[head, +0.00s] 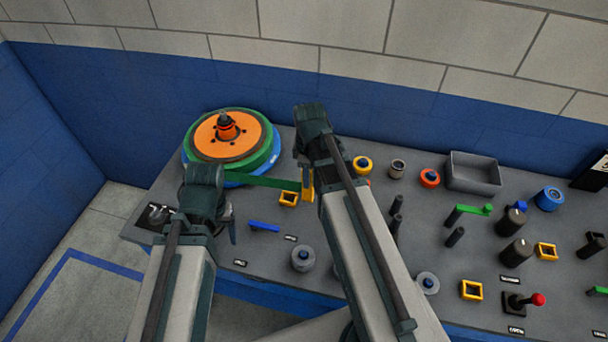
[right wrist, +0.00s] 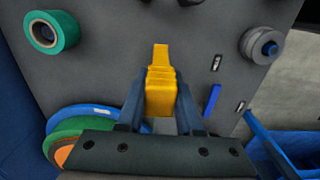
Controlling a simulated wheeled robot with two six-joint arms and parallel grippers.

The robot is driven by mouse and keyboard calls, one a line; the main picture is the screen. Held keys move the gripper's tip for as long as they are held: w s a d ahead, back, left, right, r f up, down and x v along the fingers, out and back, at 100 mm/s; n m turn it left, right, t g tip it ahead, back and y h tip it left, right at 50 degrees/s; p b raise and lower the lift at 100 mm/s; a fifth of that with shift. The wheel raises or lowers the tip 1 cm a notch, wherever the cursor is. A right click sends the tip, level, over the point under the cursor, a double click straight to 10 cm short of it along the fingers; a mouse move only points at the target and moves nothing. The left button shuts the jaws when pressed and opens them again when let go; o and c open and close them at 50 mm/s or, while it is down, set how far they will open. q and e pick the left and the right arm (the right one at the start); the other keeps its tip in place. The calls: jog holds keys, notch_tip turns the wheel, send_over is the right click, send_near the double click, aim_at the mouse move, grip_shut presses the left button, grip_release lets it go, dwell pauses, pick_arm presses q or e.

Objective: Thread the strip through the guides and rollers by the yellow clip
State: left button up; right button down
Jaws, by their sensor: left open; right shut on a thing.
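The yellow clip (head: 307,187) is at the end of the green strip (head: 262,180), which runs right from the orange and green reel (head: 228,137). My right gripper (right wrist: 160,100) is shut on the clip, which also shows between its fingers in the right wrist view (right wrist: 160,88). A yellow square guide (head: 289,198) lies just left of and below the clip. My left gripper (head: 230,228) is open near the panel's left part, below the strip, its fingers partly hidden by its wrist. I cannot see the strip in the right wrist view.
Grey rollers (head: 302,258) and (head: 427,283) stand on the panel, with dark posts (head: 455,237), more yellow guides (head: 471,290) and a blue bar (head: 264,226). A grey bin (head: 473,173) is at the back. A red-knobbed lever (head: 525,301) stands front right.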

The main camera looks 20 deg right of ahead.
jog(key=s+d, duration=0.4)
jog(key=d, duration=0.2)
jog(key=shift+s+d, duration=0.15)
dwell(0.7)
jog(key=s+d, duration=0.5)
jog(key=d, duration=0.2)
jog(key=shift+d, duration=0.3)
dwell(1.1)
jog(key=shift+s+d, duration=0.1)
jog(key=s+d, duration=0.4)
jog(key=d, duration=0.3)
jog(key=shift+s, duration=0.4)
dwell(0.7)
jog(key=shift+d, duration=0.2)
jog(key=s+d, duration=0.5)
jog(key=d, duration=0.2)
dwell(1.2)
